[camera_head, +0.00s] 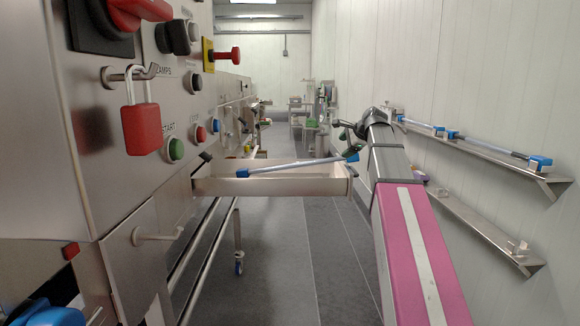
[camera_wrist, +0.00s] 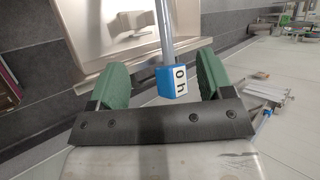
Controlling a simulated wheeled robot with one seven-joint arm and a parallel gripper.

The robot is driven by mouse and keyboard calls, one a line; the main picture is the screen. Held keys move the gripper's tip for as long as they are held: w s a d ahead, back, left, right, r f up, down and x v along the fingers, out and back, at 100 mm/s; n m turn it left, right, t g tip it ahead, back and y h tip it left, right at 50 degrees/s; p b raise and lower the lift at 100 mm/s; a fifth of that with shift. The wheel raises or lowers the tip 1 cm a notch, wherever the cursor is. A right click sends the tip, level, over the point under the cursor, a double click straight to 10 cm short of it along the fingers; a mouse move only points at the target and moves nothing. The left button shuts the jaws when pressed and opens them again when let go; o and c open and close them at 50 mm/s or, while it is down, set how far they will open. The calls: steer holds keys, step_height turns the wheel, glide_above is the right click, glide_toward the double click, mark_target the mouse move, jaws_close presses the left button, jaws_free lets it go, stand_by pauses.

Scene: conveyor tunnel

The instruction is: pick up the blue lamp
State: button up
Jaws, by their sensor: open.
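The blue lamp (camera_head: 300,165) is a thin grey tube with blue end caps. In the head view it lies slanted across an open metal drawer (camera_head: 270,187), with its right cap at the drawer's right end. In the wrist view the lamp (camera_wrist: 164,32) runs up from a blue cap with a white label reading "0h" or similar. My gripper (camera_wrist: 163,62) is open, its two green fingers on either side of the lamp's capped end, with gaps on both sides. In the head view my gripper (camera_head: 345,138) is small and partly hidden, just above the drawer's right end.
A steel control panel with a red padlock (camera_head: 140,128) and buttons stands at left. Two wall shelves are at right; the upper shelf (camera_head: 490,153) holds other blue-capped tubes. The grey floor aisle (camera_head: 290,262) is clear.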

mark_target(331, 158)
steer(key=x, duration=1)
steer(key=shift+w+r, duration=0.1)
steer(key=shift+w, duration=0.2)
jaws_close()
